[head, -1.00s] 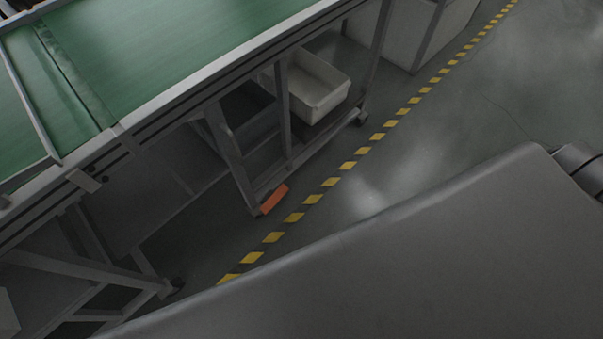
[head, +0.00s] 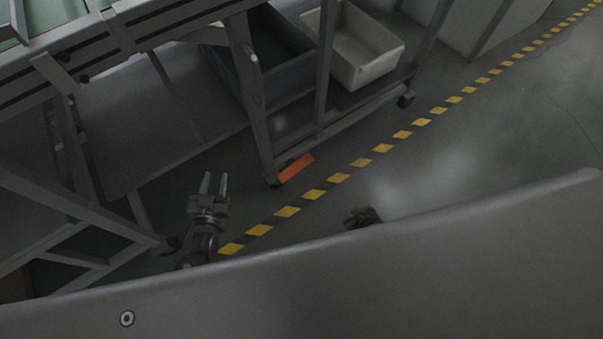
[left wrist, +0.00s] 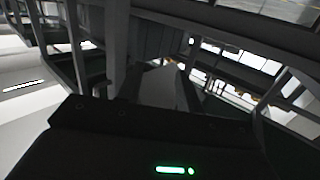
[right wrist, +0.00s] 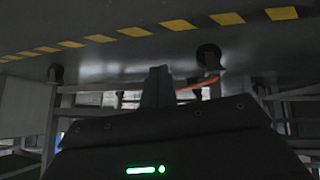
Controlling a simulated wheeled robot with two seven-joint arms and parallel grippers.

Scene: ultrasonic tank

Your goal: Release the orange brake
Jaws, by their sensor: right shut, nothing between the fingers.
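The orange brake (head: 296,167) is a short flat bar at the foot of a grey table leg, just above the floor beside the striped line. In the right wrist view it is a thin orange strip (right wrist: 199,86) next to a dark caster (right wrist: 208,57), just right of the fingers. My left gripper (head: 214,184) is open and empty, pointing up the picture, to the left of the brake. My right gripper (head: 362,216) is below and right of the brake, partly hidden by my grey body. Its fingers (right wrist: 157,86) are shut with nothing between them.
The table frame (head: 250,95) has a lower shelf carrying a white bin (head: 362,48) and a dark bin (head: 285,55). Another grey frame (head: 80,210) stands at the left. Yellow-black floor tape (head: 338,178) runs past the brake; floor to its right is open.

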